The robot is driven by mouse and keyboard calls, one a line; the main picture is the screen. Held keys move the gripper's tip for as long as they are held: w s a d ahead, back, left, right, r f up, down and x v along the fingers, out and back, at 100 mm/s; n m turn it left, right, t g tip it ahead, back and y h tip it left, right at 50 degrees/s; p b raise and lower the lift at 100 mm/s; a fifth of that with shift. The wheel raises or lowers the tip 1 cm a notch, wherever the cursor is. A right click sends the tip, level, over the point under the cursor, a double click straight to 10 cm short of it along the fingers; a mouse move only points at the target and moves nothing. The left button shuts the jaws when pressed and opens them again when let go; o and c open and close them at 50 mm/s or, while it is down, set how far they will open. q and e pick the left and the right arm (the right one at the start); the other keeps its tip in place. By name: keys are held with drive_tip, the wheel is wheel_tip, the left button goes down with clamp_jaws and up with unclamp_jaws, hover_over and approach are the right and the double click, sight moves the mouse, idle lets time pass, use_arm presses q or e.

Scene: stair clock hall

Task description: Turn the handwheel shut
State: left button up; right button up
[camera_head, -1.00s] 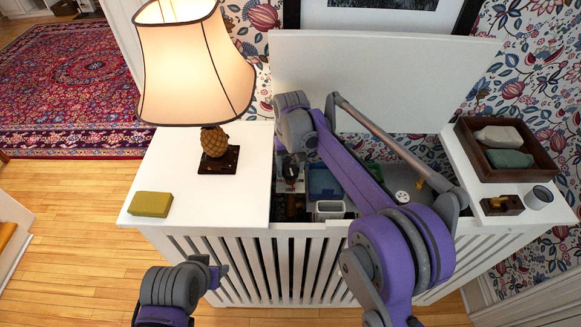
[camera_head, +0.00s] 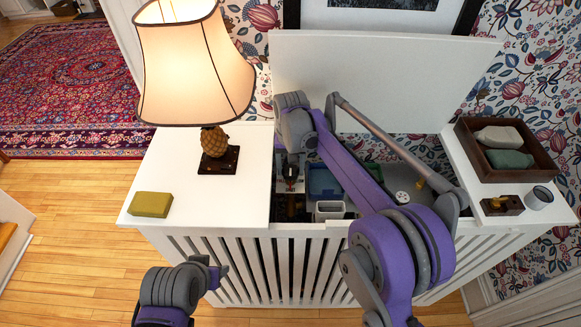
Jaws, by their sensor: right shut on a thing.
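My right arm reaches into the open top of the white slatted radiator cover (camera_head: 200,190). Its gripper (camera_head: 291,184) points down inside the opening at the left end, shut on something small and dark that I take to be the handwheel. The wheel is mostly hidden by the gripper and wrist, so its shape and how far it is turned cannot be made out. My left gripper (camera_head: 219,272) is low in front of the cover, away from the opening; its fingers are too unclear to judge.
A lamp (camera_head: 195,65) and an olive block (camera_head: 151,204) stand on the left top. A raised white lid (camera_head: 375,75) is behind the opening. Inside are a blue bin (camera_head: 323,182) and a white container (camera_head: 329,209). A brown tray (camera_head: 468,150) and grey cup (camera_head: 539,197) sit right.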

drive_tip(key=o, duration=1.4)
drive_tip(key=shift+c, duration=0.2)
